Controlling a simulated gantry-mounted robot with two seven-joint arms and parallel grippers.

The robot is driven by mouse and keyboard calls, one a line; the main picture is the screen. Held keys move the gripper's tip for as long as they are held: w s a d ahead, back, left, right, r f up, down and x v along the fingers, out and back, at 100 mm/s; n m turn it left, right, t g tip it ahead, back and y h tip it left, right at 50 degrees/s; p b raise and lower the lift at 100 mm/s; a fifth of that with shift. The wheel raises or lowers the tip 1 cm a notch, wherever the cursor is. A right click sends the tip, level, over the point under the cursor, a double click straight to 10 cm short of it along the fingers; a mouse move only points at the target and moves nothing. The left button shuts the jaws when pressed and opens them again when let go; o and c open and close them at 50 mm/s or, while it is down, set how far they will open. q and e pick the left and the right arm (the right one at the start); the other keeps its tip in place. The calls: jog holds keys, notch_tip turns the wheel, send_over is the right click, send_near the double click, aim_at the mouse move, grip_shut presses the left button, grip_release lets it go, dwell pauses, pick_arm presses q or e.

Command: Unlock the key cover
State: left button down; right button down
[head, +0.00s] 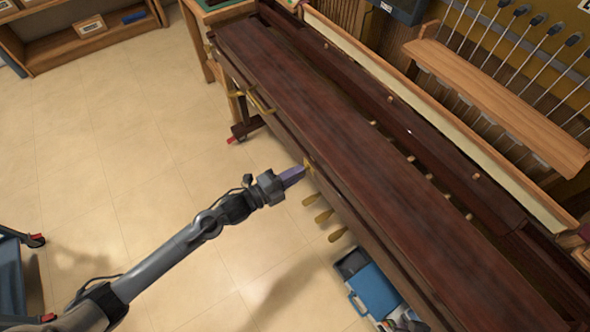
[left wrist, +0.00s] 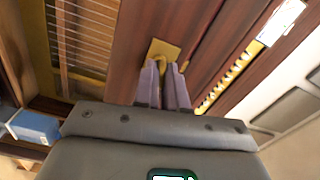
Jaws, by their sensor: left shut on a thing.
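The long dark wooden key cover (head: 345,150) lies closed over the piano. My left gripper (head: 301,171) is at the cover's front edge, near its middle. In the left wrist view, a square brass lock plate (left wrist: 156,49) sits on the dark wood straight ahead of the fingers. My left gripper's purple fingers (left wrist: 164,72) are shut on a brass key (left wrist: 160,63) in front of the plate. The fingers hide most of the key, so I cannot tell how far it is turned. I do not see my right gripper.
Brass pedals (head: 323,216) stick out below the front edge. A blue toolbox (head: 375,291) stands on the floor under the piano. A brass handle (head: 262,101) is on the front at the left. The tiled floor in front of the piano is mostly clear.

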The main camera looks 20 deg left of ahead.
pick_arm(q)
jog(key=n+p, duration=0.3)
jog(key=shift+r+n, duration=0.25)
jog(key=shift+n, duration=0.05)
jog(key=n+p, duration=0.4)
jog(key=shift+n, duration=0.3)
jog(key=n+p, duration=0.2)
jog(key=n, duration=0.2)
jog(key=shift+f+p, duration=0.15)
jog(key=shift+p, duration=0.25)
jog(key=shift+f+n+p, duration=0.1)
jog(key=shift+n+p, duration=0.55)
jog(key=shift+n, duration=0.95)
jog(key=c, duration=1.2)
grip_release()
